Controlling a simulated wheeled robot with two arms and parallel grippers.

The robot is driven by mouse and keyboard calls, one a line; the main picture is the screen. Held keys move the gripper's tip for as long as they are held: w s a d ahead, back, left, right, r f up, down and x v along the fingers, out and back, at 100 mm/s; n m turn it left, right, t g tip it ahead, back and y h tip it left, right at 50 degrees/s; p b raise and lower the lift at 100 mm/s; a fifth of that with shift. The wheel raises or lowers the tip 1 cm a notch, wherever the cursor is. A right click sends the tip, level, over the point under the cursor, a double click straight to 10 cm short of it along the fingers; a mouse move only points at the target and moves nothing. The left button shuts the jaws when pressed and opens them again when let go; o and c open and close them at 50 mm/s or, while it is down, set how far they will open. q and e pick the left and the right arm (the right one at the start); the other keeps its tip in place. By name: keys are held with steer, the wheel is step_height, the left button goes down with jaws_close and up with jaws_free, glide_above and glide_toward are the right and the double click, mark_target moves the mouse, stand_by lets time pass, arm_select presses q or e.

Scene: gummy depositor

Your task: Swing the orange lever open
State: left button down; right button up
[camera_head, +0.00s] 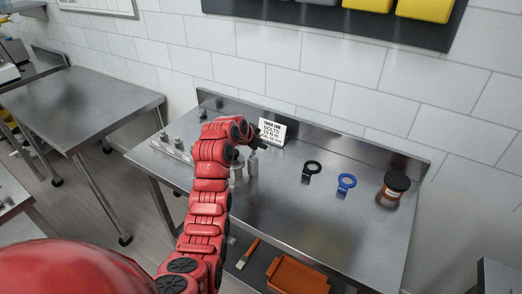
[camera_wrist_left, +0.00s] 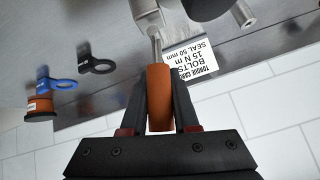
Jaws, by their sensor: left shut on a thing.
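The orange lever (camera_wrist_left: 158,88) shows in the left wrist view as an orange handle on a thin metal rod. The rod runs up to a grey metal fitting (camera_wrist_left: 143,12). My left gripper (camera_wrist_left: 159,100) has one finger on each side of the handle and is shut on it. In the head view my left arm reaches over the steel table, and its gripper (camera_head: 258,141) is small and dark near the white card. The lever is hard to make out there. Metal cylinders (camera_head: 238,177) stand just below the gripper. My right gripper is in neither view.
A white torque card (camera_head: 272,131) stands at the back of the steel table (camera_head: 300,215). A black ring tool (camera_head: 312,168), a blue ring tool (camera_head: 346,182) and a black-lidded jar (camera_head: 395,186) sit to the right. An orange tray (camera_head: 295,275) and a brush (camera_head: 247,254) lie below.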

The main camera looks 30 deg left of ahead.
arm_select(q)
steer(key=shift+a+f+h, duration=0.1)
steer(key=shift+f+h, duration=0.05)
steer(key=shift+h, duration=0.15)
stand_by(0.4)
steer(key=c, duration=0.7)
jaws_free()
steer(key=shift+a, duration=0.1)
steer(key=shift+b, duration=0.3)
